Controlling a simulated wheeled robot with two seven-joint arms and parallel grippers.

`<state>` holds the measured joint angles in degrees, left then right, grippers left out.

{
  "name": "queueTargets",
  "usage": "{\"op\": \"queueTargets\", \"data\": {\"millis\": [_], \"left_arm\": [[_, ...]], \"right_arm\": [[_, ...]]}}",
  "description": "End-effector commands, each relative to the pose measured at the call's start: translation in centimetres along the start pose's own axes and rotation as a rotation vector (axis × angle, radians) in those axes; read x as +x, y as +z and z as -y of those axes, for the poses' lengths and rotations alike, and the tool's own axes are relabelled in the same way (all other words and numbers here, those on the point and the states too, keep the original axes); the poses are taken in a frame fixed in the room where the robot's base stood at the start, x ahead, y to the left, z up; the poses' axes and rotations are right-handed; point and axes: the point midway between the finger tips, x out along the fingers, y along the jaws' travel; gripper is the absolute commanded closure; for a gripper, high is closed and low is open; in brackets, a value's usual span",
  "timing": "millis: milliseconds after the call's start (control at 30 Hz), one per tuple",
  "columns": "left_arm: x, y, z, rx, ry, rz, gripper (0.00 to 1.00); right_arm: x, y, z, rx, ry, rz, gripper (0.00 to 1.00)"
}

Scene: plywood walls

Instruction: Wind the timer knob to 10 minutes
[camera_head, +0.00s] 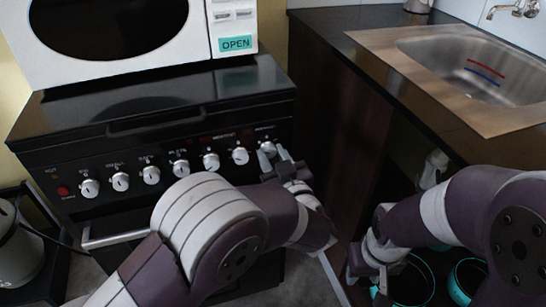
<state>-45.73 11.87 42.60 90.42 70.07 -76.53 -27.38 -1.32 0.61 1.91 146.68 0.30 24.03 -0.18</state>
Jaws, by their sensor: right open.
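The black stove (130,143) has a front panel with a row of silver knobs. The rightmost knob (268,147) is partly hidden by my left gripper (274,155). Its two fingers are apart, one on each side of that knob. Whether they press on it I cannot tell. The knob's pointer and dial marks are too small to read. My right gripper (381,285) hangs low at the right, open, away from the stove, near teal-rimmed containers.
A white microwave (130,65) with a green OPEN button stands on the stove. A counter with a steel sink (470,62) is at right. Teal-rimmed containers (468,281) sit below it. An oven handle (115,238) sticks out below the knobs. A grey pot (18,255) is at far left.

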Motion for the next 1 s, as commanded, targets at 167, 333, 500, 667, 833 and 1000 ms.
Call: {"op": "queueTargets", "data": {"millis": [167, 333, 500, 667, 833, 1000], "left_arm": [[-0.02, 0.04, 0.02, -0.002, -0.001, 0.000, 0.95], [-0.02, 0.05, 0.02, -0.006, -0.001, 0.001, 0.95], [-0.03, 0.06, 0.03, -0.015, -0.001, 0.001, 0.95], [-0.03, 0.08, 0.03, -0.034, -0.001, 0.002, 0.95], [-0.04, 0.11, 0.03, -0.092, -0.001, 0.005, 0.95], [-0.04, 0.17, 0.04, -0.206, -0.002, 0.010, 0.95]], "right_arm": [[0.01, 0.00, 0.00, 0.000, 0.000, 0.000, 0.57], [0.02, 0.00, 0.00, 0.000, 0.000, 0.000, 0.57], [0.03, 0.00, 0.00, 0.000, 0.000, 0.000, 0.57], [0.07, 0.01, 0.00, 0.000, 0.000, 0.000, 0.57], [0.17, 0.02, 0.00, 0.000, 0.000, 0.000, 0.57], [0.43, 0.05, 0.00, 0.000, 0.000, 0.000, 0.57]]}}
